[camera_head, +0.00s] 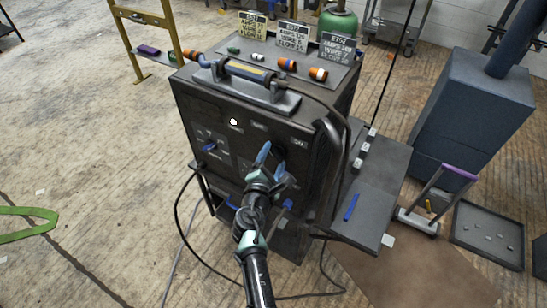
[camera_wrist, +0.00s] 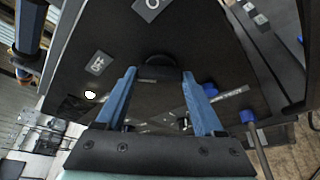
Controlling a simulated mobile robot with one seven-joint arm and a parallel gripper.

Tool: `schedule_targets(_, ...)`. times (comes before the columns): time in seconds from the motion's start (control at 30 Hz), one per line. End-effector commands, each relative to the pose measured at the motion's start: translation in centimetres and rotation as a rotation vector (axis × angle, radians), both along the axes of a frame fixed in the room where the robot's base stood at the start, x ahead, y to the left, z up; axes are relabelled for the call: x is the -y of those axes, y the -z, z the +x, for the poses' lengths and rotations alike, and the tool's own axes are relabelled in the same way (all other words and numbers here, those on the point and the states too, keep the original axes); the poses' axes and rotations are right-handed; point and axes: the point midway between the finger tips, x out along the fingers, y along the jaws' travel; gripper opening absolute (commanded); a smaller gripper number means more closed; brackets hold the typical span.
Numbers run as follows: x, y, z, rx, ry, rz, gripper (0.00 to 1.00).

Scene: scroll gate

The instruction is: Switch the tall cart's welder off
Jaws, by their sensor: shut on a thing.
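The welder (camera_head: 190,110) is a black box on a cart in the middle of the head view. Its front panel has a round black knob, partly hidden by my gripper (camera_head: 272,160); the knob (camera_wrist: 160,62) shows between the fingertips in the wrist view. My gripper (camera_wrist: 159,75) has its two blue fingers on either side of the knob and is shut on it. An ON label (camera_head: 299,142) is right of the knob; another label (camera_head: 259,126), seemingly OFF, is up and left. A white lit lamp (camera_head: 233,121) is farther left. The knob's pointer direction is unclear.
A blue-handled lever (camera_head: 209,147) is on the panel's left, and a blue knob (camera_head: 287,204) is below my gripper. A thick cable (camera_head: 335,125) runs down the right side. A side shelf (camera_head: 372,195) juts out right. Floor at left is mostly clear.

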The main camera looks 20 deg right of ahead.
Motion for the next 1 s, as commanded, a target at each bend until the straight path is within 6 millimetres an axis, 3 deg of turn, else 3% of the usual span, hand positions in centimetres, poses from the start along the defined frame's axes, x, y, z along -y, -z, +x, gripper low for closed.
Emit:
schedule_targets(0.03, -0.1, 0.0, 0.0, -0.003, -0.002, -0.003, 0.14)
schedule_targets(0.07, -0.1, 0.0, 0.0, -0.003, -0.002, -0.003, 0.72)
schedule_targets(0.23, 0.0, 0.0, 0.0, -0.003, -0.002, -0.003, 1.0)
schedule_targets(0.63, -0.7, -0.4, -1.0, -0.002, -0.001, -0.003, 1.0)
schedule_targets(1.0, -4.5, -2.0, -6.5, -0.003, -0.003, -0.002, 1.0)
